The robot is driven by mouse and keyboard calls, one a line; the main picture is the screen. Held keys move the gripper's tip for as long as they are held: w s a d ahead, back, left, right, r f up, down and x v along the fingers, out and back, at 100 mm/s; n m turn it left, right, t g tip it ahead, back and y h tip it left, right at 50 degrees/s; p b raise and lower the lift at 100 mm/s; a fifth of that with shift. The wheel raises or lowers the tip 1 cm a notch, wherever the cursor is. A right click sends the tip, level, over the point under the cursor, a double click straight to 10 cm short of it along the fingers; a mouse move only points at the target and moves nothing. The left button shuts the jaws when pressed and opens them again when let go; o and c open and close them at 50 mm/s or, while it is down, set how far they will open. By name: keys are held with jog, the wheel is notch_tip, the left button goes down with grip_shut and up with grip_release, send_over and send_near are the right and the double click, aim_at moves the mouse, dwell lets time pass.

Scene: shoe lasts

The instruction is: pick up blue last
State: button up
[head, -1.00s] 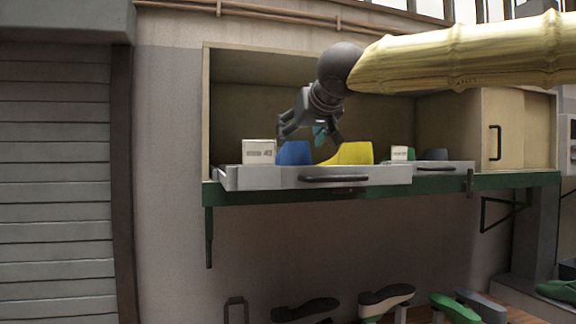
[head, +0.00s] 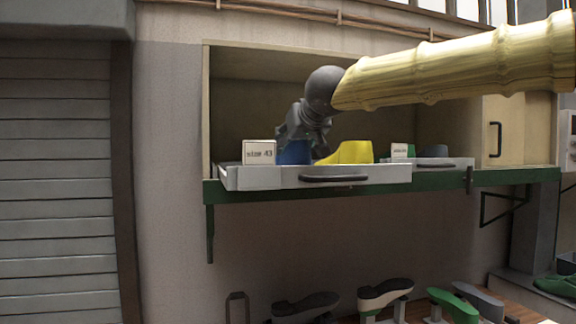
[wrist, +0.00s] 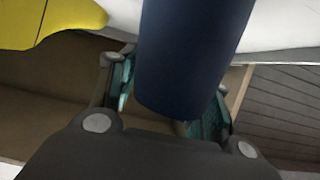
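The blue last (head: 293,153) stands in the open drawer (head: 250,180), just right of the white "size 43" box. My gripper (head: 306,150) is lowered over it from above, and hides part of it in the head view. In the wrist view the blue last (wrist: 190,50) lies between the two teal-padded fingers of my gripper (wrist: 170,85). The fingers are spread around it. A small gap shows between the left finger and the last; contact on the right side cannot be told.
A yellow last (head: 352,152) stands close to the right in the same drawer. The white "size 43" box (head: 259,152) is close on the left. A second drawer (head: 440,164) further right holds a smaller box (head: 400,151) and other lasts. Cabinet walls enclose the sides and back.

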grip_shut()
jog(key=shift+r, duration=0.1)
